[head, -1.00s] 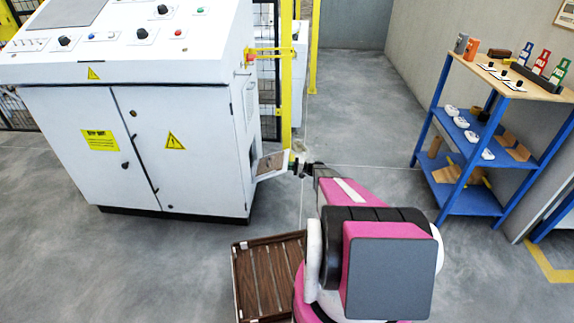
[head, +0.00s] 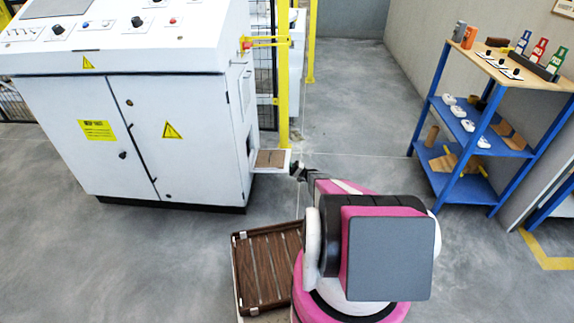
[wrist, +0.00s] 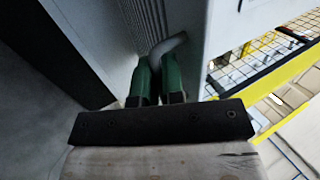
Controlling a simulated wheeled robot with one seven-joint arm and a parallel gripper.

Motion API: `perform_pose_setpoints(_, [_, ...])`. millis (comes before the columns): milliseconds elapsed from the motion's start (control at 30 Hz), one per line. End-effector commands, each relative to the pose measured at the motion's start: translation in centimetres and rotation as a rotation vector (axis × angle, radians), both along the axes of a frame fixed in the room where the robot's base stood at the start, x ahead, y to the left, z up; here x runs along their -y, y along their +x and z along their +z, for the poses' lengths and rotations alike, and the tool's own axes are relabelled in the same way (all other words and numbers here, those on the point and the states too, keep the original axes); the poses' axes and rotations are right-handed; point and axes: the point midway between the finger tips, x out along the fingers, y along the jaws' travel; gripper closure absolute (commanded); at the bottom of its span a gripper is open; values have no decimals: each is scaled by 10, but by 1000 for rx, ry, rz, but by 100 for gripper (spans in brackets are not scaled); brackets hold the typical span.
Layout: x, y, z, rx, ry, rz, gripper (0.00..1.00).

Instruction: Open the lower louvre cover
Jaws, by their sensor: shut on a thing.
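The lower louvre cover (head: 271,158) is a white-framed flap with a brownish face. In the head view it stands out from the lower right side of the white machine cabinet, beside a dark opening. My gripper (head: 297,168) is at the flap's outer right edge. In the wrist view, the green fingers of my gripper (wrist: 160,82) are close together around the end of a bent grey handle (wrist: 168,45). A ribbed surface runs just behind the handle. The fingers hide the gripped part.
The white cabinet (head: 75,135) stands left. A yellow post (head: 284,75) rises just behind the flap. A brown slatted crate (head: 240,275) lies on the floor beside my base. A blue shelf (head: 460,190) stands right. The floor between flap and shelf is open.

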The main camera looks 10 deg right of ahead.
Motion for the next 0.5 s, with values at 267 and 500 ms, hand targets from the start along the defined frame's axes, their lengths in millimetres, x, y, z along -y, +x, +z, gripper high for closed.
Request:
perform_pose_setpoints(267, [-1,0,-6,3,27,3,100])
perform_pose_setpoints(500, [-2,0,-6,4,29,4,100])
